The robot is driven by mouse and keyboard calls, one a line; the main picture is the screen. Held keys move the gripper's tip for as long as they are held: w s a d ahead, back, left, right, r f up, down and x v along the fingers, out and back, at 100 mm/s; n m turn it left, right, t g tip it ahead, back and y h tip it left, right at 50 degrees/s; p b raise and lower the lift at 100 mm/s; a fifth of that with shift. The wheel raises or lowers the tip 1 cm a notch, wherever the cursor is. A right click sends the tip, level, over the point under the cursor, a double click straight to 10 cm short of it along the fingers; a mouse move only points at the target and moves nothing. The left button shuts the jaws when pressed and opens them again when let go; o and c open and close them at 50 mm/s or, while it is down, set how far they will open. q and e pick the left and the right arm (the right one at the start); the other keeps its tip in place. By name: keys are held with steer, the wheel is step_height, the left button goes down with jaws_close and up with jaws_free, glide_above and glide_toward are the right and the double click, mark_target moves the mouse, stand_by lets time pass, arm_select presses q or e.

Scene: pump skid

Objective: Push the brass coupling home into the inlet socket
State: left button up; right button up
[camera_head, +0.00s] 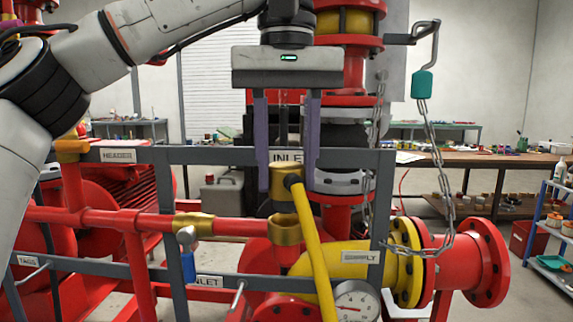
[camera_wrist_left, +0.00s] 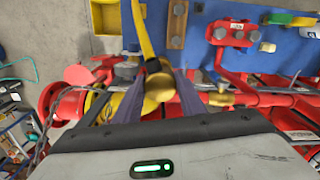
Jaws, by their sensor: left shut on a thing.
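The brass coupling (camera_head: 284,178) is upright between the fingertips of my left gripper (camera_head: 286,187), which is shut on it. A yellow hose runs from its side down toward the front. The inlet socket (camera_head: 284,231), a wider brass ring on the pipework, is directly below the coupling. In the left wrist view the coupling (camera_wrist_left: 158,86) is between the purple fingers of the left gripper (camera_wrist_left: 160,92) and hides the socket. My right gripper is not in view.
A grey frame rail (camera_head: 220,156) with labels runs across behind the fingers. The yellow hose (camera_head: 314,250) crosses in front of the pipes. A pressure gauge (camera_head: 356,302) is low at the front. A chain (camera_head: 440,175) hangs at the right beside a flanged red pipe (camera_head: 487,262).

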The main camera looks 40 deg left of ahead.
mark_target(287, 191)
arm_select(q)
steer(key=shift+f+b, duration=0.9)
steer(key=shift+f, duration=0.8)
steer(key=o, duration=1.2)
step_height(287, 191, up, 3)
steer(key=shift+r+p, duration=0.2)
steer(key=shift+p, duration=0.95)
step_height(287, 191, up, 4)
steer(key=shift+r, duration=1.5)
